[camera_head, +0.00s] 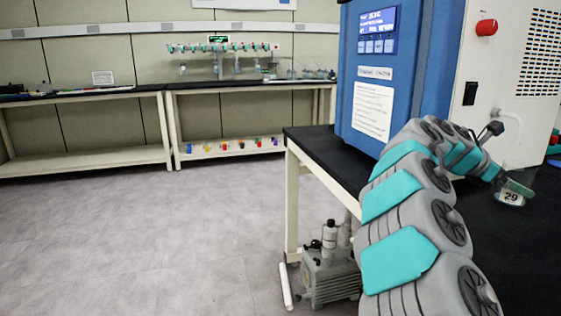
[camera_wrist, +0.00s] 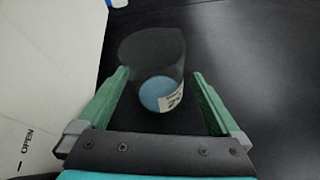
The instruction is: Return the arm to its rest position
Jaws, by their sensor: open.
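My gripper (camera_wrist: 160,74) is open, with its two green fingers spread on either side of a clear container (camera_wrist: 150,48). The container has bluish contents at its bottom and a white label, and stands on the black bench top. Small gaps show between it and the fingers in the wrist view. In the head view my gripper (camera_head: 516,187) is low over the bench at the right, beside the container's "29" label (camera_head: 511,198). My grey and teal arm reaches forward from the lower right and bends right to it.
The blue and white freeze dryer (camera_head: 364,95) stands on the black bench (camera_head: 318,150), close behind and left of my arm. Its white side (camera_wrist: 40,70), marked OPEN, is near the left finger. A pump (camera_head: 330,275) sits under the bench. The floor at left is clear.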

